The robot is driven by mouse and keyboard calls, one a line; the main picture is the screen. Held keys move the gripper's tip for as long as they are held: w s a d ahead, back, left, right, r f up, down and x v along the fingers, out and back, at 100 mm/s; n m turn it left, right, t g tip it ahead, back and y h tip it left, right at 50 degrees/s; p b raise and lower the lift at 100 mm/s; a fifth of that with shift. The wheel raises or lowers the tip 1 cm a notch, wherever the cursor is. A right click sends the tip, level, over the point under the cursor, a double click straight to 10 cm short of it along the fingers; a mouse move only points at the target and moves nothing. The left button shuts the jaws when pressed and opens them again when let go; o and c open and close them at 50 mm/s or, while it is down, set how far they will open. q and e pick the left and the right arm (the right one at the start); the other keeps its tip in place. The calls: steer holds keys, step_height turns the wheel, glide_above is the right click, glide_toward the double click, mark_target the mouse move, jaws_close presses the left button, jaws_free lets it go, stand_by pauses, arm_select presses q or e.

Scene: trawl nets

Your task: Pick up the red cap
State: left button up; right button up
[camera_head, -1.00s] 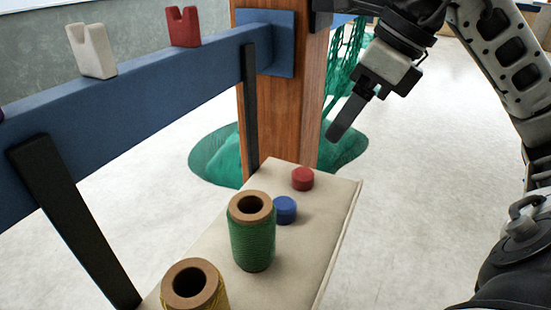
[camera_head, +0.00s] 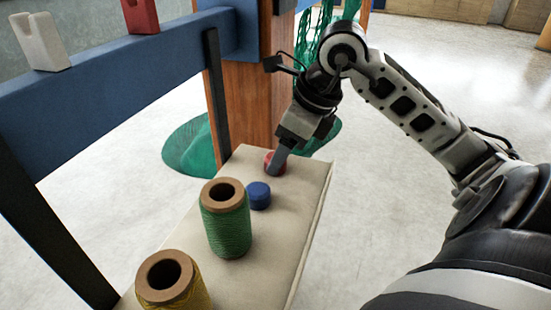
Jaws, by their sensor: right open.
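The red cap (camera_head: 269,158) sits on the far end of the pale shelf (camera_head: 277,232). It is partly hidden behind a finger of my right gripper (camera_head: 279,163). The gripper comes down from above, with its fingertips at the cap. The fingers overlap in this view, so I cannot tell whether they touch the cap or straddle it. The gripper is open. My left gripper does not show.
A blue cap (camera_head: 258,195) lies just in front of the red cap. A green spool (camera_head: 226,222) and a yellow spool (camera_head: 172,287) stand nearer. A blue beam (camera_head: 110,90) and a wooden post (camera_head: 247,95) rise behind and left of the shelf.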

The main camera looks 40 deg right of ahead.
steer(key=shift+x, duration=1.15)
steer(key=c, duration=1.1)
steer(key=shift+o, duration=0.2)
